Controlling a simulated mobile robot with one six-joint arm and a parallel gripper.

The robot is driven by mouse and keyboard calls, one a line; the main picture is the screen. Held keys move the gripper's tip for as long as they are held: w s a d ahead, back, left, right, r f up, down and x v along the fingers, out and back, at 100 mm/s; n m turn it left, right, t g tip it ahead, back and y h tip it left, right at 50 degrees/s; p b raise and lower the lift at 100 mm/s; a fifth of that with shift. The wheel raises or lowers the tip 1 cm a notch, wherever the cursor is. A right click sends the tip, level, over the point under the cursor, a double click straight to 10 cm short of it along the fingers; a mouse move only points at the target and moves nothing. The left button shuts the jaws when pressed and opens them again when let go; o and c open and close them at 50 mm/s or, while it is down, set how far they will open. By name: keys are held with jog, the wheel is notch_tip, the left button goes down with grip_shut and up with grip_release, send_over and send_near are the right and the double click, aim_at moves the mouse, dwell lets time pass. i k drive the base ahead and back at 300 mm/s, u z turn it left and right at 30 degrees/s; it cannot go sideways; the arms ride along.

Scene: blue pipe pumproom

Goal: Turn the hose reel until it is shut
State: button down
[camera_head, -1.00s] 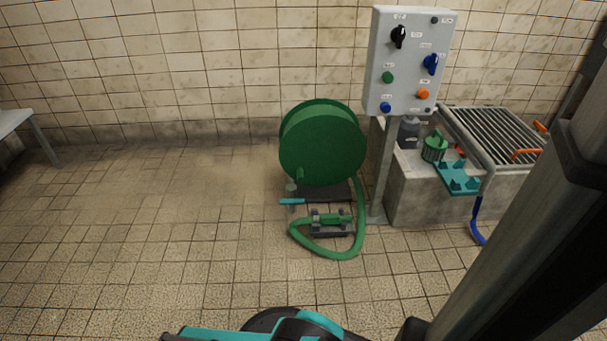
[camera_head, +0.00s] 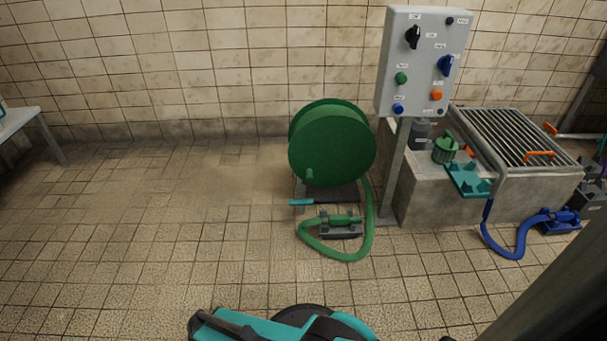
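The hose reel (camera_head: 333,146) is a large green drum standing on the floor near the back wall, left of the control panel's post. A small green knob-like handle (camera_head: 310,174) sits low on the left of its front face. A green hose (camera_head: 368,225) runs from the reel's right side, loops over the floor and ends in a green nozzle (camera_head: 341,219) on a grey cradle. A short teal lever (camera_head: 301,202) sticks out at the reel's lower left. My gripper is not recognizable in view; teal and black parts of my arm show at the bottom edge, apart from the reel.
A grey control panel (camera_head: 424,62) with knobs and buttons stands on a post right of the reel. A concrete block (camera_head: 430,200) with a metal grate (camera_head: 505,137) and a blue hose (camera_head: 512,253) lie further right. The tiled floor (camera_head: 170,240) left and in front is free.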

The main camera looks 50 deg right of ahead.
aim_at(332, 142)
jog(key=u, duration=0.05)
jog(key=i, duration=1)
jog(key=z, duration=0.05)
